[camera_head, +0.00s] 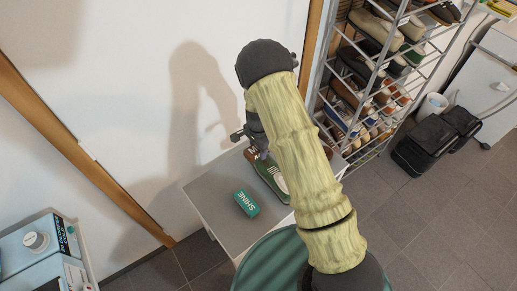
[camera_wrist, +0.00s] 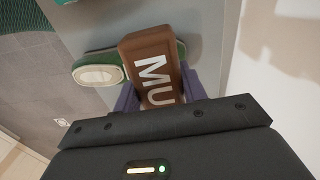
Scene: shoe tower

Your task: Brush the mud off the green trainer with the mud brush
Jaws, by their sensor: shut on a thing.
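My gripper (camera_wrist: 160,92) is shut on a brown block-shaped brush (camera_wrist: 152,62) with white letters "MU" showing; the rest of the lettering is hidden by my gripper. The green trainer (camera_wrist: 84,60) lies under the brush in the wrist view, its cream end to the left and its middle covered by the brush. I cannot tell whether the brush touches it. In the head view the trainer (camera_head: 266,172) lies on the grey table, partly hidden by my arm. No mud can be made out on its visible parts.
A green "SHINE" box (camera_head: 247,203) lies on the grey table (camera_head: 222,222), near the trainer. A green round seat (camera_head: 262,268) stands in front. A shoe rack (camera_head: 372,80) stands to the right, with black bags (camera_head: 430,142) beside it. The table's front left is clear.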

